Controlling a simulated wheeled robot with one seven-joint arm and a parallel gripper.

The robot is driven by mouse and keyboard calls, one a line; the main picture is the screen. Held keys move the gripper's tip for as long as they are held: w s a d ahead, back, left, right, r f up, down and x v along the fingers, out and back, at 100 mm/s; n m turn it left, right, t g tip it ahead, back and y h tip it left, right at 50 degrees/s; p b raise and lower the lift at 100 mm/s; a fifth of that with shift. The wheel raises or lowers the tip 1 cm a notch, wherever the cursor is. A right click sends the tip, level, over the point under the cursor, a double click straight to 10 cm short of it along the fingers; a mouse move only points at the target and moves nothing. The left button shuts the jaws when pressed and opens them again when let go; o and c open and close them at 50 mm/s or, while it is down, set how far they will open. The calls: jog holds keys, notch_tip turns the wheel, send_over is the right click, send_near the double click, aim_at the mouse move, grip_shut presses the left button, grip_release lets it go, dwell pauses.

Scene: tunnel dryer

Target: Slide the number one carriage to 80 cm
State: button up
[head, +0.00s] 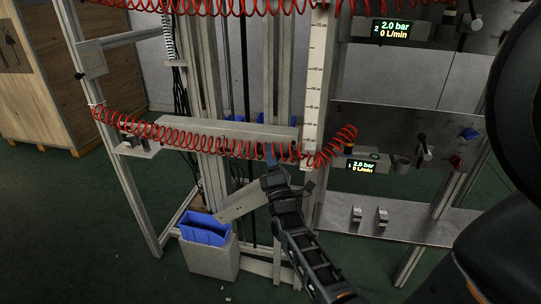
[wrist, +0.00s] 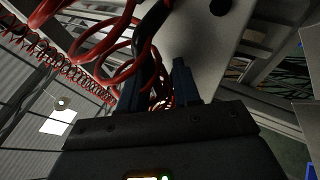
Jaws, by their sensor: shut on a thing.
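The number one carriage (head: 185,128), a pale horizontal beam, spans the lower frame in the head view, at the level of the vertical white scale's lower part. A red coiled hose hangs across its front. The white scale (head: 317,70) stands at its right end; its numbers are too small to read surely. My gripper (head: 270,157) reaches up to the carriage's lower right part and is shut on it. The gripped part is hidden by the hose and fingers. In the wrist view my dark fingers (wrist: 157,85) stand among red coils, close to a pale plate (wrist: 195,38).
A display (head: 361,165) beginning with 1 reads 2.0 bar, 0 L/min; another (head: 393,29) beginning with 2 hangs higher. A blue bin (head: 205,230) sits on a grey block at lower left. A metal shelf (head: 410,218) stands at right. A wooden crate (head: 60,70) is at far left.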

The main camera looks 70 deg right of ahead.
jog(key=shift+f, duration=0.1)
jog(key=v, duration=0.7)
jog(key=shift+s+a+b, duration=0.2)
jog(key=shift+a+b, duration=0.1)
jog(key=shift+a, duration=0.05)
jog(key=shift+f, duration=0.1)
